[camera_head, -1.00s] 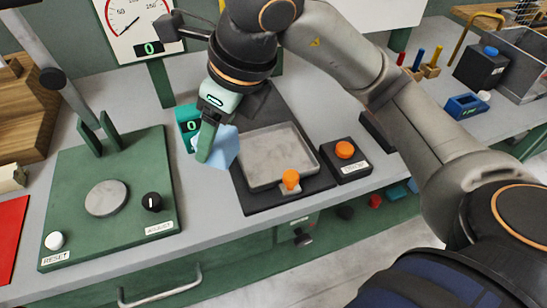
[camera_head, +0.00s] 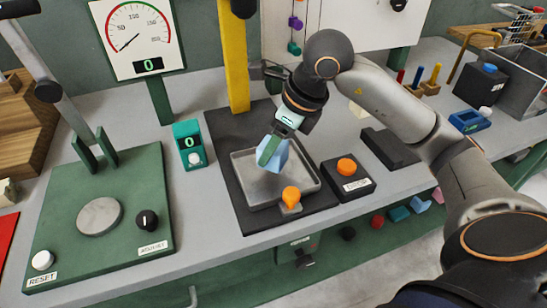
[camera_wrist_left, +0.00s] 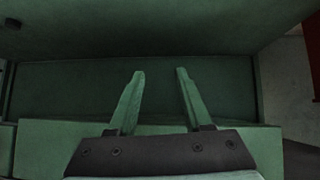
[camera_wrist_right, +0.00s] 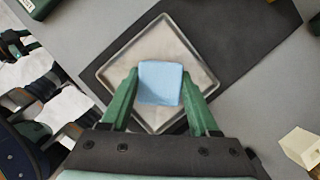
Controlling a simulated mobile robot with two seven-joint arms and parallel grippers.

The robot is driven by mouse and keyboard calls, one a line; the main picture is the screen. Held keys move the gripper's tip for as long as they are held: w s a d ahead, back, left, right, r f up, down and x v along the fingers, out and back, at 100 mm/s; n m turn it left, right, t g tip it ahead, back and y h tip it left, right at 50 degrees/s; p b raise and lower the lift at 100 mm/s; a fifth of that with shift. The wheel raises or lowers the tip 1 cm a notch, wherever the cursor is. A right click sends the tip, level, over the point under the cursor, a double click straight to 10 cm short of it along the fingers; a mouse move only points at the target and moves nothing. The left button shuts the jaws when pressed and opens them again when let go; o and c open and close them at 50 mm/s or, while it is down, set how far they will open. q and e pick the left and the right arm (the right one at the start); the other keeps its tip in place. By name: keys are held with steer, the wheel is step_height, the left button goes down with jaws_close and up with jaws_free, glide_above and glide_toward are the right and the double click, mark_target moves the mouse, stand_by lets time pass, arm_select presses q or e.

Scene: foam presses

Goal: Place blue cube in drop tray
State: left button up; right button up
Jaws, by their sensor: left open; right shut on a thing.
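My right gripper (camera_head: 270,150) is shut on the light blue cube (camera_head: 276,158). It holds the cube over the grey drop tray (camera_head: 242,192). In the right wrist view the cube (camera_wrist_right: 161,83) sits between the green fingers (camera_wrist_right: 160,100), with the tray (camera_wrist_right: 118,66) beneath it. I cannot tell whether the cube touches the tray floor. My left gripper (camera_wrist_left: 160,85) shows only in the left wrist view. It is open and empty, facing a green surface.
An orange knob (camera_head: 291,195) stands at the tray's front edge. A black box with an orange button (camera_head: 347,166) is right of the tray. A yellow post (camera_head: 234,55) rises behind. A green press base (camera_head: 100,245) and a teal counter (camera_head: 190,147) stand to the left.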

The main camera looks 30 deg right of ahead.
mark_target(274, 157)
steer(key=shift+f, duration=1.6)
steer(key=shift+f, duration=0.15)
steer(key=o, duration=1.3)
steer(key=shift+d+r, duration=0.1)
steer(key=shift+r, duration=0.2)
steer(key=p+v, duration=0.1)
steer(key=v, duration=1)
steer(key=shift+s+r+p, duration=0.1)
steer(key=shift+r+p, duration=0.2)
steer(key=shift+r, duration=0.05)
